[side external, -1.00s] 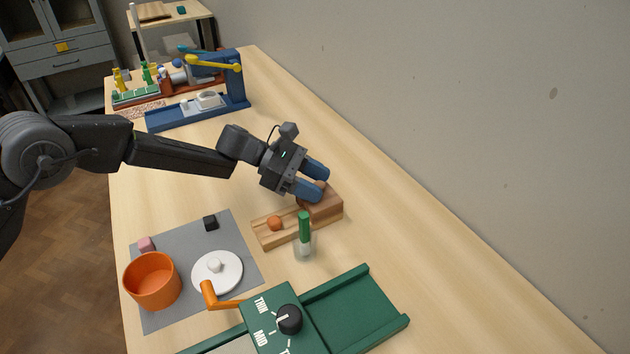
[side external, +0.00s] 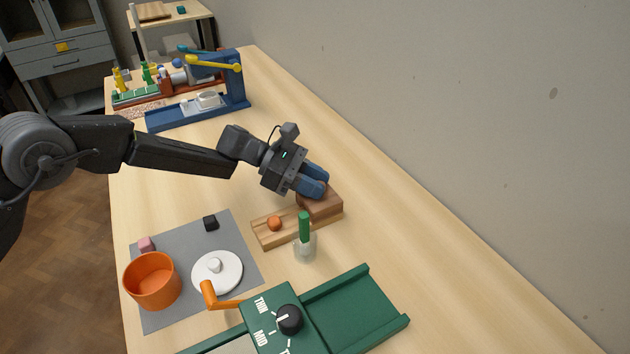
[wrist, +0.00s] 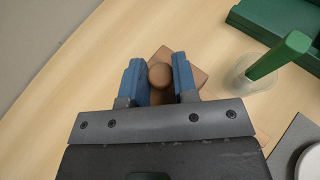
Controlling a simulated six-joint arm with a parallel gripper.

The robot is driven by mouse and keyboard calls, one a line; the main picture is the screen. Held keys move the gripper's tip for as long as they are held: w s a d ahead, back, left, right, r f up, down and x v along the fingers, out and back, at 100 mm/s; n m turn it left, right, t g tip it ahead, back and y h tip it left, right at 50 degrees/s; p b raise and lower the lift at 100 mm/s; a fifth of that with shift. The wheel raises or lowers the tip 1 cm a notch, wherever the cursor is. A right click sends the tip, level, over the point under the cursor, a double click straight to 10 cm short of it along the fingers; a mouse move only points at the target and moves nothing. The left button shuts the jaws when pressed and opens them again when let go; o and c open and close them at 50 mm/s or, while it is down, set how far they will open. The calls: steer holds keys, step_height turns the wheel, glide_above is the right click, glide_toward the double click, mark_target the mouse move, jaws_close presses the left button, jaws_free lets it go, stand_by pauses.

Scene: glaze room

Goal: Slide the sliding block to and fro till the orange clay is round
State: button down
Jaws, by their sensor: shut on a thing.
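The orange clay (side external: 274,223) is a small roundish lump on the light, grooved wooden board (side external: 268,238), near its left end. The brown sliding block (side external: 321,204) sits at the board's right end, to the right of the clay and apart from it. My gripper (side external: 318,184) is shut on the block's knob. In the wrist view the round brown knob (wrist: 160,76) lies between the two blue fingers, with part of the block (wrist: 184,63) around it. The clay is hidden in the wrist view.
A clear cup (side external: 305,246) with a green-handled tool stands close in front of the board. A green slab roller (side external: 350,305) is at the front. A grey mat (side external: 190,312) holds an orange pot (side external: 153,281) and a white lid (side external: 230,278). Table behind the board is clear.

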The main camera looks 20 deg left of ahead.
steer(key=shift+a, duration=0.1)
steer(key=s+a, duration=0.7)
steer(key=shift+s+a, duration=0.1)
steer(key=shift+s, duration=0.05)
steer(key=c, duration=0.9)
jaws_free()
steer(key=shift+c, duration=0.2)
steer(key=shift+a, duration=0.1)
steer(key=v, duration=1.3)
steer(key=shift+a, duration=0.3)
steer(key=shift+r, duration=0.1)
